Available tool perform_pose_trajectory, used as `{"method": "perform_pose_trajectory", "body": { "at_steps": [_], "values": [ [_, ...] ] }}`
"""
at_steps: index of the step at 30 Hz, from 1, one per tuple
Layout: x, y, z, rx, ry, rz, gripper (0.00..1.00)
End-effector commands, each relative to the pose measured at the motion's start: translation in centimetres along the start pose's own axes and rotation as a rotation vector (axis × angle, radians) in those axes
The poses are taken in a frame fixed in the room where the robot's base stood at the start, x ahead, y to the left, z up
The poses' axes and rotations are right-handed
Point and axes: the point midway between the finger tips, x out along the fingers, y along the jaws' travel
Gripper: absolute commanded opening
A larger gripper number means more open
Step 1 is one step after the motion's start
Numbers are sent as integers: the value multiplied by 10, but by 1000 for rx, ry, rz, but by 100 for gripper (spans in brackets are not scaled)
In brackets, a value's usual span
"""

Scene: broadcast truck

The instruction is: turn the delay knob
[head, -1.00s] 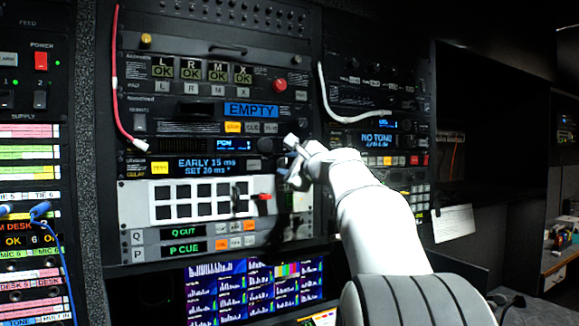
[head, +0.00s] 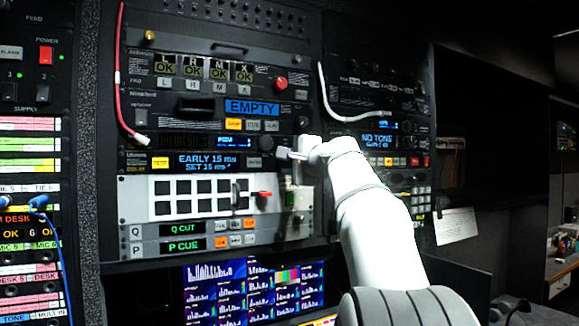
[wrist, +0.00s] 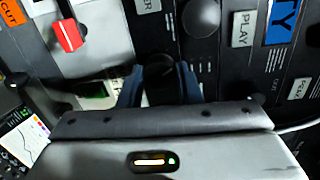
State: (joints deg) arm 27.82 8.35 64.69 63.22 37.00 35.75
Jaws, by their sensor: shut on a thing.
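The delay unit's display (head: 207,162) reads "EARLY 15 ms" above "SET 15 ms" in the head view, with a lit yellow button (head: 160,163) on its left. My gripper (head: 284,154) is at the right end of this unit. In the wrist view, my gripper (wrist: 160,88) is shut on a dark round knob (wrist: 159,70), one finger on each side. In the head view my gripper hides this knob.
A red-handled lever (head: 263,194) sticks out just below; it also shows in the wrist view (wrist: 68,36). Another knob (wrist: 201,17) stands close by. A white cable (head: 325,95) hangs to the right, a red cable (head: 118,80) to the left.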

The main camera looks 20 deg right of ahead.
Motion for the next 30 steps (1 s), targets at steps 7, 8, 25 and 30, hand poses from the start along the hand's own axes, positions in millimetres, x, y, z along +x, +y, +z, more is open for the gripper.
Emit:
{"method": "perform_pose_trajectory", "body": {
  "at_steps": [7, 8, 25, 30],
  "values": [
    [1, 2, 0, -12, 0, 5, 9],
    [1, 2, 0, -11, 0, 5, 9],
    [0, 1, -1, -10, 1, 2, 53],
    [-5, 1, -1, -11, 2, 0, 53]
  ]
}}
